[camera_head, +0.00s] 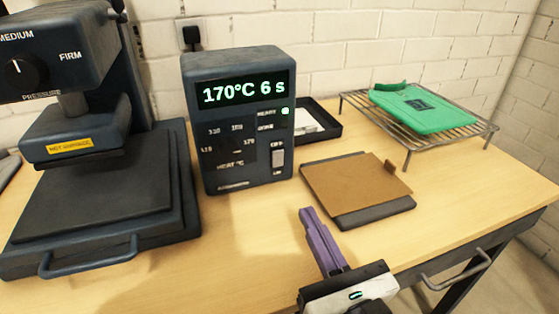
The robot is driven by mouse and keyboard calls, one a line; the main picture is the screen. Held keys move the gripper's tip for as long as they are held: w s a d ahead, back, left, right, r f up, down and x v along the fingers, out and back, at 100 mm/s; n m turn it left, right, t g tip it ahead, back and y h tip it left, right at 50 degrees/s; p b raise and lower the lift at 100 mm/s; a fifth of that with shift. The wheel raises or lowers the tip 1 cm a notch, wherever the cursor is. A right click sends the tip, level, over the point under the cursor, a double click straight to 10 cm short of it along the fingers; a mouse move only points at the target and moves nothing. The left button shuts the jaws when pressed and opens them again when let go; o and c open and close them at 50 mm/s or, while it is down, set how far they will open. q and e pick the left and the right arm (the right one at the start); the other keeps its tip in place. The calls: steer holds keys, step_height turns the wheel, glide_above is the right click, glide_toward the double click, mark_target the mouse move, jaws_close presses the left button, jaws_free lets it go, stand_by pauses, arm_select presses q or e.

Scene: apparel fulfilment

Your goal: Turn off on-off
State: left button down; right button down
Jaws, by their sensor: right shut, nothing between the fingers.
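The on-off switch (278,156) is a light rocker at the lower right of the dark control box (240,187). The box's display (243,92) reads 170°C 6 s, and a green light (285,111) glows beside the READY label. My right gripper (306,212), with purple fingers, is shut and empty. It is in front of the box, below and to the right of the switch in the picture, and apart from it. My left gripper is not in view.
A heat press (100,210) with a front handle stands at left. A brown board on a dark pad (355,185) lies right of the box. Behind are a black tray (325,130) and a wire rack (415,135) holding a green folded item (425,108).

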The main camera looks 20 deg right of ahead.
mark_target(278, 156)
steer(key=shift+w+r, duration=0.1)
steer(key=w, duration=0.4)
steer(key=w+r+p, duration=0.1)
steer(key=w, duration=0.8)
steer(key=shift+w+a+r, duration=0.2)
steer(key=shift+w+r, duration=0.05)
steer(key=shift+w, duration=0.05)
arm_select(q)
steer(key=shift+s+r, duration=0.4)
steer(key=shift+p, duration=0.3)
